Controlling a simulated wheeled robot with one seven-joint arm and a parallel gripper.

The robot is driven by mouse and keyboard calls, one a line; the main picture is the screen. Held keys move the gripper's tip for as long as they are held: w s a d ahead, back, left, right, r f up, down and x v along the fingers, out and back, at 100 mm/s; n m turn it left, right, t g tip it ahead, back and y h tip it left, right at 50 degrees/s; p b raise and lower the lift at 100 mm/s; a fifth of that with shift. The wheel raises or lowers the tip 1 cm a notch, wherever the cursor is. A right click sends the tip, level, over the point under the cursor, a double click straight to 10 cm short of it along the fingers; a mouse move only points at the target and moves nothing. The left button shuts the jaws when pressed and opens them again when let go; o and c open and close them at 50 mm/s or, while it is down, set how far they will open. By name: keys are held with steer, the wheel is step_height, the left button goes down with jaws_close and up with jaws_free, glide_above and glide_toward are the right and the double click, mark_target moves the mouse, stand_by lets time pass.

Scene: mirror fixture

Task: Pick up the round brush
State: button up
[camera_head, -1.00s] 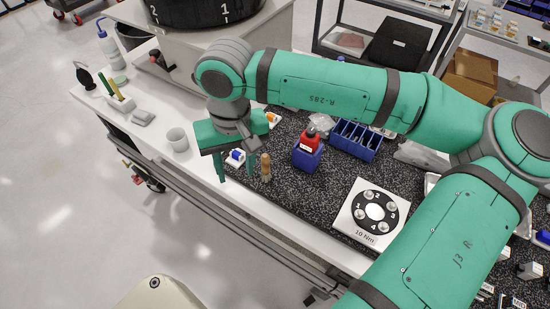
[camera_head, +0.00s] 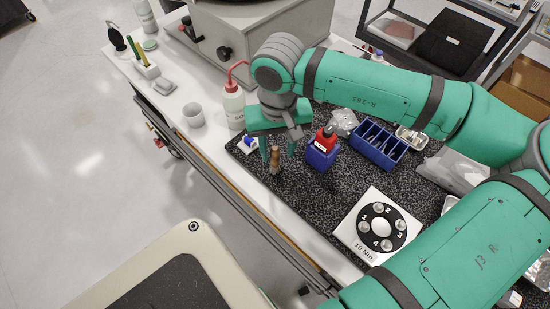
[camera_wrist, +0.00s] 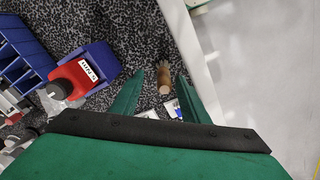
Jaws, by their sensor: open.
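The round brush (camera_head: 275,163), a small upright wooden piece with a darker end, stands on the speckled black mat (camera_head: 300,200) near its front edge. My gripper (camera_head: 279,152) is open and points down over it. In the head view the brush shows between and slightly below the fingertips. In the wrist view the brush (camera_wrist: 164,80) appears in the gap between the two green fingers (camera_wrist: 158,82), nearer the right one. I see no clear contact. The brush's lower end is hard to make out there.
A red bottle (camera_head: 325,139) in a blue holder (camera_head: 321,158) stands right of the brush. A blue divided bin (camera_head: 379,145) and a white 10 Nm plate (camera_head: 352,226) lie farther right. A wash bottle (camera_head: 233,105) and grey cup (camera_head: 193,115) stand left. A small blue-and-white item (camera_head: 248,145) lies close by.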

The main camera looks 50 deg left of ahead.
mark_target(274, 161)
steer(key=shift+s+a+f, duration=0.1)
steer(key=shift+f, duration=1.25)
steer(key=shift+s+a+f, duration=0.1)
steer(key=shift+f, duration=1.25)
steer(key=shift+s, duration=0.1)
jaws_close()
